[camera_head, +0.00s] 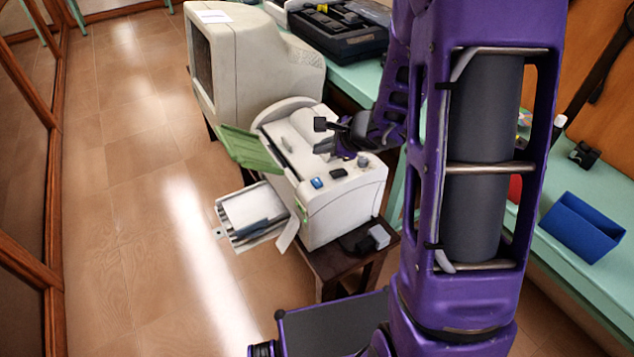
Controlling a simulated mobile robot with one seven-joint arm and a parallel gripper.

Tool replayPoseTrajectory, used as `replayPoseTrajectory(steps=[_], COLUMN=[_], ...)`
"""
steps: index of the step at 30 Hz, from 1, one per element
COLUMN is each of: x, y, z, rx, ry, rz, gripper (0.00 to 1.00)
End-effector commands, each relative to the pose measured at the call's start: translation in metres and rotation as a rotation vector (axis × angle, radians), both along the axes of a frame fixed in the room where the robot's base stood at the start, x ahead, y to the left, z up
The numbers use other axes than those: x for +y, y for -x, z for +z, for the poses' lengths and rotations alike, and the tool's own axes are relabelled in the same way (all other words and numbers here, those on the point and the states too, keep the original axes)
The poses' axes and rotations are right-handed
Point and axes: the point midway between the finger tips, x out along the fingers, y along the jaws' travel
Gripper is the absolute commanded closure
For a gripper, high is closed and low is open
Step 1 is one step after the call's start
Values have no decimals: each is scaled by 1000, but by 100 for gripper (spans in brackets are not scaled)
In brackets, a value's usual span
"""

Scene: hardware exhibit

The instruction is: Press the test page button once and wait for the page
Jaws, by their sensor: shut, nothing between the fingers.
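A beige printer (345,209) stands on a small dark table (331,262). Its top right end carries a blue button (317,183), a dark button (338,173) and a grey round knob (363,161). I cannot read which one is the test page button. A white sheet (253,208) lies in the tray (268,238) at the printer's left. A green flap (249,150) stands open above it. My gripper (322,136) is shut and empty, above the printer's top, behind the buttons; contact cannot be told.
A beige monitor (255,65) stands behind the printer. A dark machine (338,30) sits on the green bench. A small grey block (379,236) lies at the table's front corner. A blue bin (581,228) is at the right. The floor at left is clear.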

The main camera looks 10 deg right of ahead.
Motion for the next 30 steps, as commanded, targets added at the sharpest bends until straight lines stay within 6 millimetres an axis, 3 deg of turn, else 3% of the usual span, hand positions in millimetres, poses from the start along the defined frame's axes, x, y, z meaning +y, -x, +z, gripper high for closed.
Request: replayPoseTrajectory(steps=[15, 30], x=[0, 0], y=[0, 0], z=[-73, -77], rx=[-1, 0], ry=[0, -1], rz=[-1, -1], gripper=[100, 100])
